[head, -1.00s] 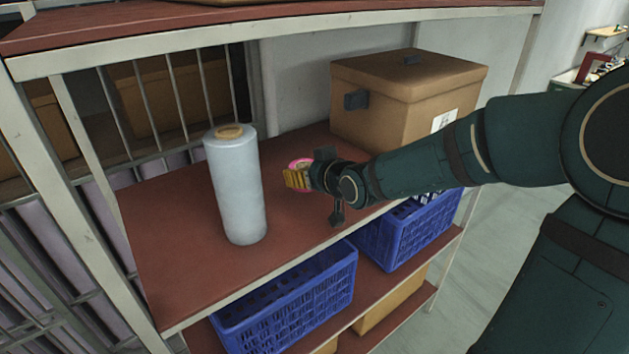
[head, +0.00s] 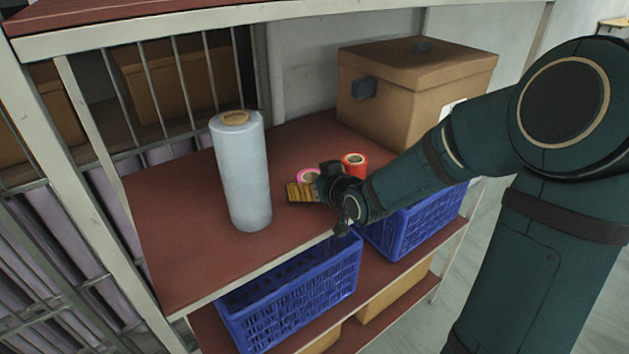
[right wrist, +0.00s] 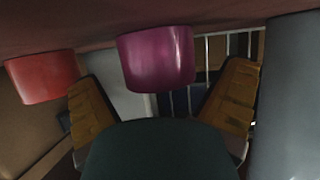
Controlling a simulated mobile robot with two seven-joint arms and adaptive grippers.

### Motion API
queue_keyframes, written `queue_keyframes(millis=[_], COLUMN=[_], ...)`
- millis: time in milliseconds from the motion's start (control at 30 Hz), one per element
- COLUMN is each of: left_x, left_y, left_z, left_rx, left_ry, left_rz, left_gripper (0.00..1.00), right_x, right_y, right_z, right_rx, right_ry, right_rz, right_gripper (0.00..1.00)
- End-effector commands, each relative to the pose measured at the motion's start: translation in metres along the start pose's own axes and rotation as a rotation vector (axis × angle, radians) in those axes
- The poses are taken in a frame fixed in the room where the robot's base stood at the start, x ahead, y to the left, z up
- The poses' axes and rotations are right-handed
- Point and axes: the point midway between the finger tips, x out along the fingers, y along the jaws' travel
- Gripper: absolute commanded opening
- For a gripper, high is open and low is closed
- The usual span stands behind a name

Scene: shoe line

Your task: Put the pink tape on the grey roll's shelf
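The pink tape (head: 308,175) rests on the red-brown shelf board (head: 190,240), behind my right gripper, which partly hides it in the head view. The grey roll (head: 241,175) stands upright on the same board, to the left of the tape. My right gripper (head: 302,192) is beside the tape on its near side. In the right wrist view its yellow fingers (right wrist: 162,100) are spread wide, and the pink tape (right wrist: 157,60) shows beyond and between them, not gripped. The grey roll (right wrist: 290,100) is at the right there. My left gripper is not in view.
A red tape (head: 353,160) stands on the board right of the pink one. A brown lidded box (head: 400,95) is at the back right. Blue crates (head: 300,295) sit on the shelf below. Bars close the left rear. The board's front left is clear.

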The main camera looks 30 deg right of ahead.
Motion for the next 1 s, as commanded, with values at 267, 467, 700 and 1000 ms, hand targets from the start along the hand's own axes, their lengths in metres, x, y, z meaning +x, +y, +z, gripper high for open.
queue_keyframes(millis=[267, 467, 700, 1000], left_x=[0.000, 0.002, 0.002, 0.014], left_y=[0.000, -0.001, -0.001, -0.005], left_z=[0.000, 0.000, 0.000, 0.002], left_rx=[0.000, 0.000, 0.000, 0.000], left_ry=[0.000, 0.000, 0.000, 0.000], left_rz=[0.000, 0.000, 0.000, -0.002], left_gripper=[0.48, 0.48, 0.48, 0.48], right_x=[-0.004, -0.029, -0.068, -0.104], right_y=[0.000, 0.000, 0.001, 0.000], right_z=[-0.001, -0.001, -0.002, 0.000], right_rx=[0.000, 0.002, 0.000, 0.000], right_ry=[0.002, 0.004, 0.005, 0.006], right_rz=[0.000, 0.001, 0.001, 0.001], right_gripper=[0.97, 0.97, 0.97, 0.97])
